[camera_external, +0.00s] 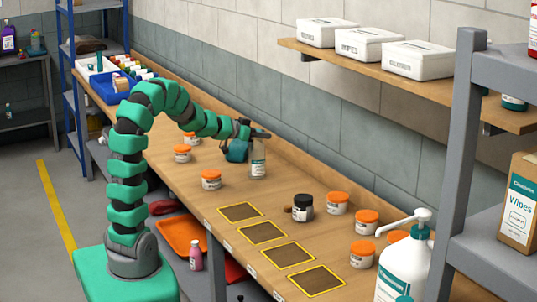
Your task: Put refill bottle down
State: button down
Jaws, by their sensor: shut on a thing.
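The refill bottle (258,164) is a small pale, see-through bottle with a dark label band. It is upright at the middle of the long wooden bench (185,160). My gripper (257,142) is shut on its upper part, and the fingers hide its top. The bottle's base is at or just above the bench top; I cannot tell whether it touches. Several yellow-outlined dark squares (262,233) lie along the bench's front edge, to the right of the bottle, and look empty.
Orange-lidded jars (211,180) stand left of the bottle, with more at right near a black-lidded jar (302,207). A large white pump bottle (402,268) and a grey post (458,170) are at front right. A blue bin (108,92) is at the back.

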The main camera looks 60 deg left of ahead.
jog(key=shift+f, duration=0.15)
jog(key=c, duration=1)
grip_release()
jog(key=shift+s+r, duration=0.2)
jog(key=shift+r, duration=0.05)
jog(key=p+v, duration=0.3)
jog(key=v, duration=0.8)
jog(key=shift+s, duration=0.3)
